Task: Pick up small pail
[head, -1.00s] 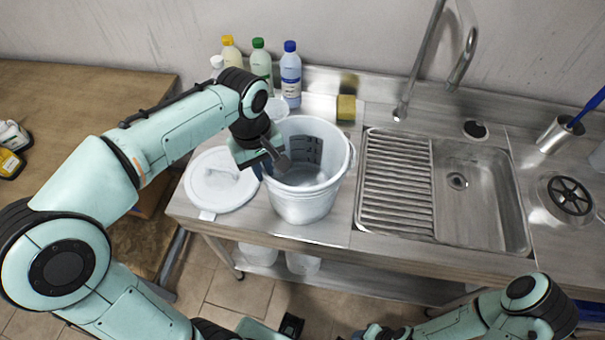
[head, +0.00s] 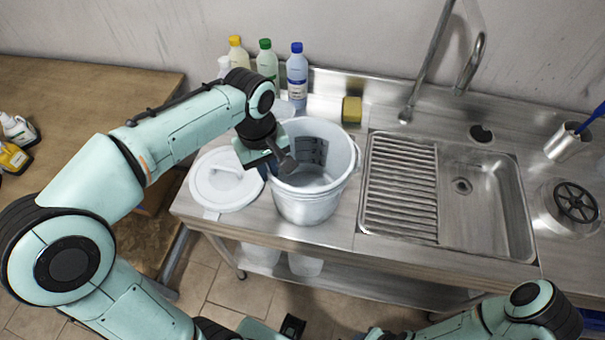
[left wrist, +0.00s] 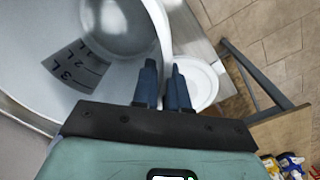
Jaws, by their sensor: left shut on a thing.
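A white pail (head: 305,207), open at the top, stands upright on the steel counter, left of the sink. Grey volume marks show on its inner wall. My left gripper (head: 268,171) is at the left side of its rim. In the left wrist view, the two dark blue fingers (left wrist: 164,82) straddle the pail's wall, with the rim running between them, and the pail's inside (left wrist: 115,45) fills the upper left. My left gripper is shut on this rim. The right forearm shows at the bottom right, but its gripper is out of view.
A white lid (head: 226,180) lies left of the pail; it also shows in the left wrist view (left wrist: 203,82). Several bottles, including a blue-capped one (head: 297,78), stand behind. A yellow sponge (head: 352,110) and the sink (head: 480,200) are to the right. White containers (head: 305,264) sit on the lower shelf.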

